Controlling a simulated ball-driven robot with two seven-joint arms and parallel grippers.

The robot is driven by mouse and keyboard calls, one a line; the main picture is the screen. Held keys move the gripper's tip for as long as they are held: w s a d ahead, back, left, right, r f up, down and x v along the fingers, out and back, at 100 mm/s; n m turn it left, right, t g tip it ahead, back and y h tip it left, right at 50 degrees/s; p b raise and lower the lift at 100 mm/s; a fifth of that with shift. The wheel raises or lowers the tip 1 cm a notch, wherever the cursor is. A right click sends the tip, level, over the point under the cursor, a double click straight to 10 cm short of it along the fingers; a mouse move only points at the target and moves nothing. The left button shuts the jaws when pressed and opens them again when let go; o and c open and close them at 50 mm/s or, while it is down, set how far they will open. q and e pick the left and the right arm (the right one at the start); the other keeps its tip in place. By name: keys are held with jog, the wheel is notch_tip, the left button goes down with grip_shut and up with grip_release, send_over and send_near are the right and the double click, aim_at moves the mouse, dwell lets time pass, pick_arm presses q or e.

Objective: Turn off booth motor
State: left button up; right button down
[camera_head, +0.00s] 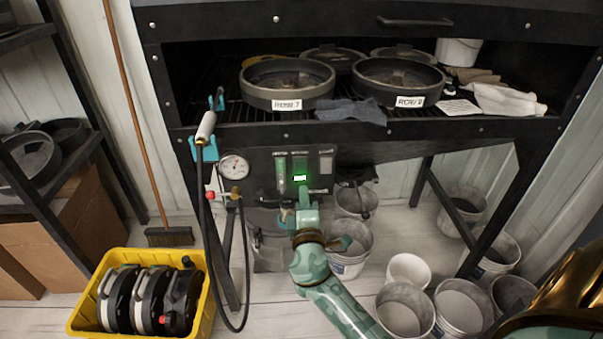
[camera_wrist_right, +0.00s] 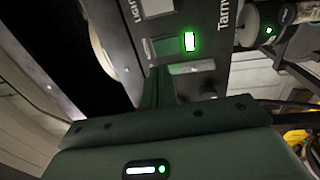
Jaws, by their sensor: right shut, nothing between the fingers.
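The dark control panel (camera_head: 263,165) hangs under the front edge of the booth bench, and part of it fills the top of the right wrist view (camera_wrist_right: 208,15). A green indicator (camera_head: 300,178) glows on the panel; it also shows lit in the right wrist view (camera_wrist_right: 189,41). A dark green rocker switch (camera_wrist_right: 162,47) sits beside that light. My right gripper (camera_head: 304,194) is shut and empty, pointing up just below the light. In the right wrist view its fingertips (camera_wrist_right: 155,80) reach close to the switch; I cannot tell whether they touch. My left gripper is not in view.
A round gauge (camera_head: 233,167) and a hanging hose (camera_head: 245,270) are left of the panel. Two labelled round seed meters (camera_head: 287,100) (camera_head: 398,98) stand on the rack above. Several buckets (camera_head: 405,305) crowd the floor at right. A yellow crate (camera_head: 80,322) holds meters at lower left.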

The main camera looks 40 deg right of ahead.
aim_at(301, 164)
pick_arm(q)
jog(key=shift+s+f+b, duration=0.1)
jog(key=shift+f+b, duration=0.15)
jog(key=shift+b, duration=0.05)
pick_arm(e)
jog(key=x, duration=0.8)
